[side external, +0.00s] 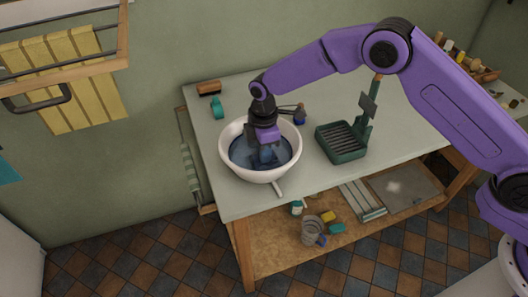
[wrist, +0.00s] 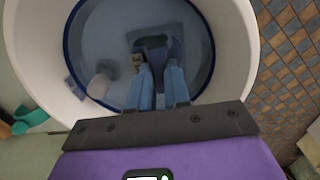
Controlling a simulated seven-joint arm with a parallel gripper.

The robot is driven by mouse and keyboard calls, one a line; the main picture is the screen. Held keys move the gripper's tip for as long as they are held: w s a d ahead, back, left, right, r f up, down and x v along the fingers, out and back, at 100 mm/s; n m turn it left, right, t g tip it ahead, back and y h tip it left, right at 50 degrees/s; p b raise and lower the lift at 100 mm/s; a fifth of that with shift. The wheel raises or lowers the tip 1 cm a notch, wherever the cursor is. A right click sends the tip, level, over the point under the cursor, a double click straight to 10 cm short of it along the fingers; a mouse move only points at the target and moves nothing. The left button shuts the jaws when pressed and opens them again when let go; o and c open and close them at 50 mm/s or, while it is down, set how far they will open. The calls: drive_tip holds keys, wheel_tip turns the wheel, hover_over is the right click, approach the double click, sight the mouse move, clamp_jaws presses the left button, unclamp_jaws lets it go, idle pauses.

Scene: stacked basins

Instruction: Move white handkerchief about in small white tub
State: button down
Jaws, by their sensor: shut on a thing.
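The small white tub (side external: 228,167) stands near the front left of the table and holds bluish water. Its white wall also fills the upper left of the wrist view (wrist: 32,50). My gripper (side external: 266,156) reaches down into the tub from above. In the wrist view its two light blue fingers (wrist: 158,75) are close together, with their tips in the water. The white handkerchief (wrist: 190,48) looks like a pale blue-grey patch under the water around the fingertips. My gripper is shut on it; the pinched part is hard to make out. A pale round thing (wrist: 101,86) lies beside the fingers.
A dark green rack (side external: 342,146) stands right of the tub. A teal item (side external: 217,108) and a brown brush-like block (side external: 208,88) lie behind it on the left. The table's front edge is close.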

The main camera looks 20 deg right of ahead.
wheel_tip(320, 180, up, 9)
drive_tip(key=shift+r, duration=0.2)
idle(0.8)
idle(1.3)
